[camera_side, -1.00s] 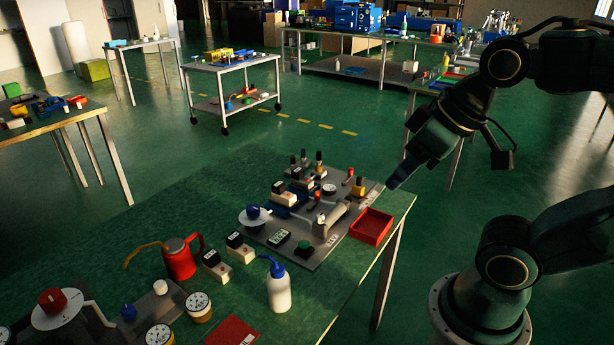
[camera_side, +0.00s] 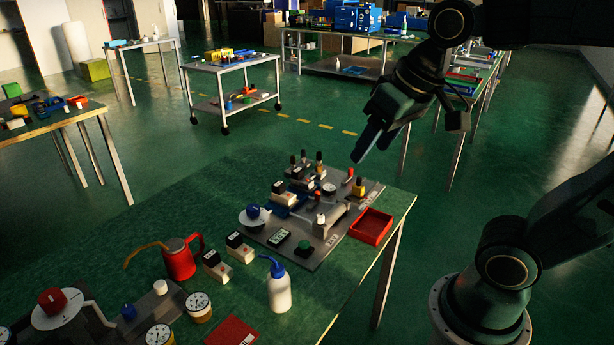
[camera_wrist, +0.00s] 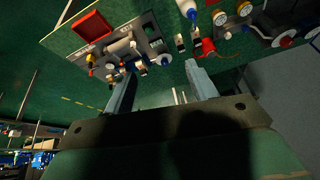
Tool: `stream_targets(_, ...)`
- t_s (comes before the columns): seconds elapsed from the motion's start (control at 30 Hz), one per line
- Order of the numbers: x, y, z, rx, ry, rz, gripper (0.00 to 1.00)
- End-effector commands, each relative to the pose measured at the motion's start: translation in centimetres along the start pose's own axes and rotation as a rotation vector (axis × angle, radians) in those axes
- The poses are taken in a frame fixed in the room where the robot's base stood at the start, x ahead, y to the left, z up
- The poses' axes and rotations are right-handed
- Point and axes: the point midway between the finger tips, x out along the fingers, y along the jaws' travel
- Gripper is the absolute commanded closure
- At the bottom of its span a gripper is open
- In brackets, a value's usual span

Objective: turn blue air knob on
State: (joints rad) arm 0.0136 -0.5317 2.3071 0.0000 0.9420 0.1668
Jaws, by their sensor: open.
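A blue knob (camera_side: 253,211) sits on a white round disc (camera_side: 246,219) at the left edge of the grey press plate in the side view. In the wrist view the blue knob (camera_wrist: 164,60) shows above the space between my fingers. I cannot make out any on or off marking or the knob's setting. My gripper (camera_side: 371,152) is open and empty, high above the bench and to the right of the knob, well apart from it. Its two fingers also show in the wrist view (camera_wrist: 157,72).
A white bottle (camera_side: 279,291), a red kettle (camera_side: 180,259), gauges (camera_side: 199,307) and a red knob (camera_side: 52,300) on another disc stand nearer. Open bench lies left of the plate.

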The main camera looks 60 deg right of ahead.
Motion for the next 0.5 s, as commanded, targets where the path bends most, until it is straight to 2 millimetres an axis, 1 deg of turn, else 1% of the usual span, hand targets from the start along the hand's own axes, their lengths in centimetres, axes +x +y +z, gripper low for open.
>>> stream_targets(0.03,0.2,-0.1,-1.1,0.028,-0.015,0.004,0.43)
stream_targets(0.27,1.3,-0.6,-6.0,0.171,-0.066,0.022,0.43)
stream_targets(0.5,3.6,-0.9,-10.9,0.319,-0.117,0.048,0.43)
